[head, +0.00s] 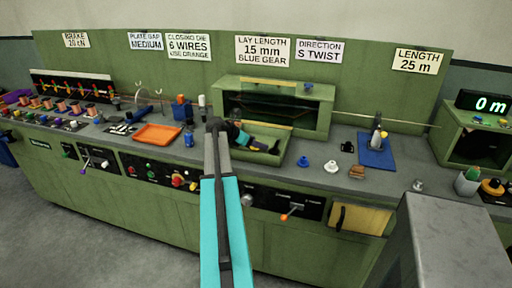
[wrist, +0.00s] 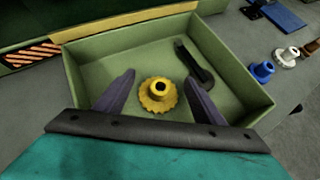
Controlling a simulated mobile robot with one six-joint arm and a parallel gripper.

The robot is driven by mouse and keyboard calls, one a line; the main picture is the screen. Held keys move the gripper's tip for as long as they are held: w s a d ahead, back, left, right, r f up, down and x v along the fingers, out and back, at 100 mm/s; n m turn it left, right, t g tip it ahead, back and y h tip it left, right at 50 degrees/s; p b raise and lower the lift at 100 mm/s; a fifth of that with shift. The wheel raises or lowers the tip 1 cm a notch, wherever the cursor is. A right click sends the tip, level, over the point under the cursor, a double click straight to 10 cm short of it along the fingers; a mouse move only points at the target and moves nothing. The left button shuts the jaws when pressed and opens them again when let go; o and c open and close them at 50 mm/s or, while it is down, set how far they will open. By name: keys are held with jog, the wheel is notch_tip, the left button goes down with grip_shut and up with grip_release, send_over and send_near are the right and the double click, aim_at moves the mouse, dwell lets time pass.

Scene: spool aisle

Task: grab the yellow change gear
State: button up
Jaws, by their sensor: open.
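The yellow change gear (wrist: 158,95) lies in a green open tray (wrist: 240,88) in the wrist view, its hub and dark bore facing up. My gripper (wrist: 160,84) is open above the tray, one dark finger to each side of the gear, with a gap on both sides. I cannot tell how high the fingertips are above the tray floor. In the head view my gripper (head: 232,134) reaches over the left part of the green tray (head: 284,150), and my arm hides the gear there.
A black handled tool (wrist: 194,63) lies in the tray, right of the gear. A blue gear (wrist: 262,71) and a white gear (wrist: 287,56) stand on the bench to the right. A green housing (head: 318,118) rises behind the tray. An orange tray (head: 157,133) lies left.

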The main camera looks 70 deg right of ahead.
jog(key=shift+a, duration=0.1)
jog(key=c, duration=1.3)
jog(key=shift+r, duration=0.5)
grip_shut()
notch_tip(320, 180, up, 9)
jog(key=b, duration=0.1)
